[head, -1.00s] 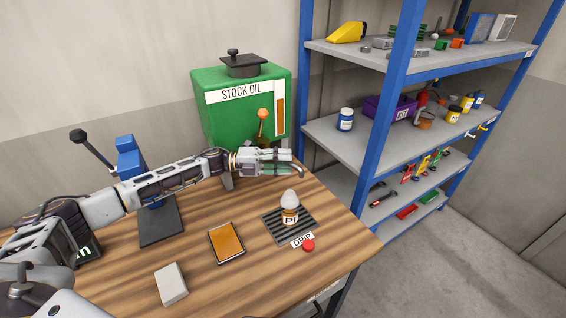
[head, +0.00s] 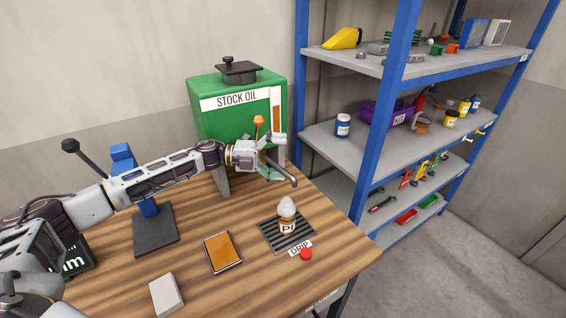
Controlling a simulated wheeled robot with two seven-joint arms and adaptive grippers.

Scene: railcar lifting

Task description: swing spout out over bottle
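The green stock oil tank (head: 235,120) stands at the back of the bench, with an orange-knobbed lever (head: 258,121) at its front. A dark bent spout (head: 285,176) comes from the tank front, its tip up and to the right of the bottle. The small bottle (head: 287,219), with a pale cap-like top and a label, stands upright on the drip grate (head: 271,235). My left gripper (head: 275,157) is at the spout, its fingers spread to either side of it. I cannot tell whether they touch it. My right gripper is not in view.
A red button (head: 305,254) sits beside the DRIP label. An orange-topped pad (head: 222,252) and a grey block (head: 166,295) lie on the bench (head: 335,245). A blue press-like stand (head: 155,238) is behind my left arm. Shelving (head: 365,150) rises to the right.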

